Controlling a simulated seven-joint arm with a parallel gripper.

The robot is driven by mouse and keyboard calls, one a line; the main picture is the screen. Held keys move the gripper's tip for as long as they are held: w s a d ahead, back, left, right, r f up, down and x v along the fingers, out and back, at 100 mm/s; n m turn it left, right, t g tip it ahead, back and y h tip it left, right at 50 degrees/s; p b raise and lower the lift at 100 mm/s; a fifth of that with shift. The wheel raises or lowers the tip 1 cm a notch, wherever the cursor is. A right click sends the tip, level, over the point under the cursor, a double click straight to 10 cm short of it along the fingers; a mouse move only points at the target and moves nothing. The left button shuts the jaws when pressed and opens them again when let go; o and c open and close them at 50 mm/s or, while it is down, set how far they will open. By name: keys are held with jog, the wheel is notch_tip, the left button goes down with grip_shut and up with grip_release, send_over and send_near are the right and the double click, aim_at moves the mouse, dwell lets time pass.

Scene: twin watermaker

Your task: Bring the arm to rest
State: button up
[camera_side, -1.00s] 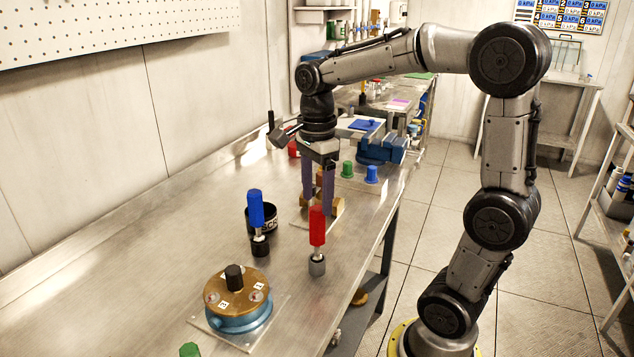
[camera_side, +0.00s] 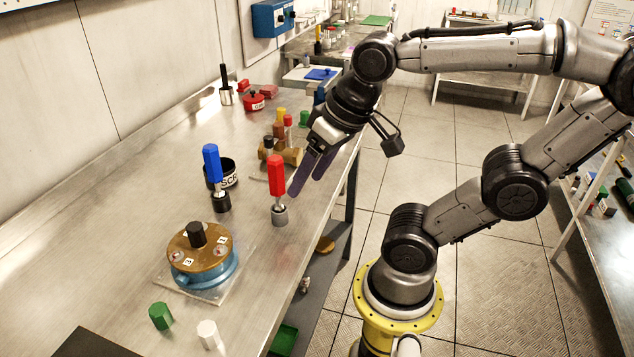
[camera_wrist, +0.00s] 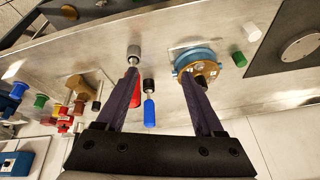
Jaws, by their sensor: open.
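My gripper (camera_side: 312,172) hangs tilted beside the bench's right edge in the side view. A blue-handled tool (camera_wrist: 149,108) shows between the fingers, and the right finger overlaps the brass-topped blue round unit (camera_wrist: 186,58).
The steel bench (camera_side: 110,240) carries a brass fitting (camera_side: 286,154), a black cup (camera_side: 229,172), the round unit (camera_side: 203,258), and a green cap (camera_side: 160,316) and white cap (camera_side: 209,334). Open floor (camera_side: 430,170) lies right of the bench.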

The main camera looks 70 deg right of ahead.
jog(key=n, duration=0.1)
jog(key=s+f+n, duration=0.1)
jog(key=n, duration=0.1)
jog(key=shift+s+a+f+t, duration=0.1)
jog(key=shift+s+a+t, duration=0.15)
jog(key=shift+a+t, duration=0.15)
dwell(1.0)
